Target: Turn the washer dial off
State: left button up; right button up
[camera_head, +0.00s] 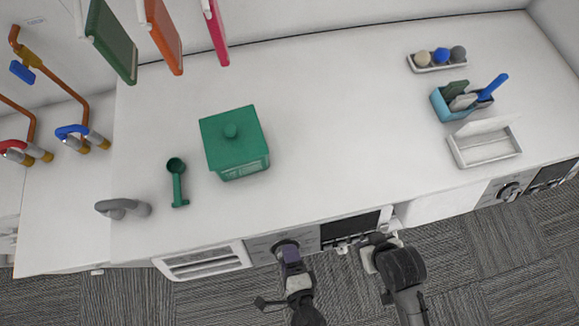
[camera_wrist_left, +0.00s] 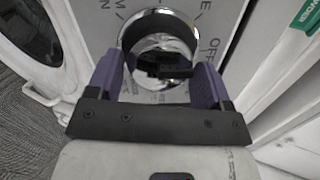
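The washer dial (camera_wrist_left: 158,28) is a round chrome knob on a pale panel with printed marks; "OFF" is readable at its right in the left wrist view. Where the dial points cannot be made out. My left gripper (camera_wrist_left: 158,72) has purple fingers standing wide apart, one on each side of the dial's lower part; firm contact is not visible. In the head view the left gripper (camera_head: 289,253) is at the front panel and covers part of the dial (camera_head: 283,245). My right gripper (camera_head: 362,252) is by the counter's front edge, its fingers unclear.
A white counter (camera_head: 330,130) lies above the machines. A white door panel (camera_wrist_left: 285,75) is right of the dial panel. A second dial (camera_head: 508,191) is at far right.

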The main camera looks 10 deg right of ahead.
pick_arm(q)
jog(key=o, duration=0.3)
jog(key=b+v, duration=0.2)
jog(key=v, duration=1.2)
jog(key=shift+w, duration=0.15)
dwell(0.3)
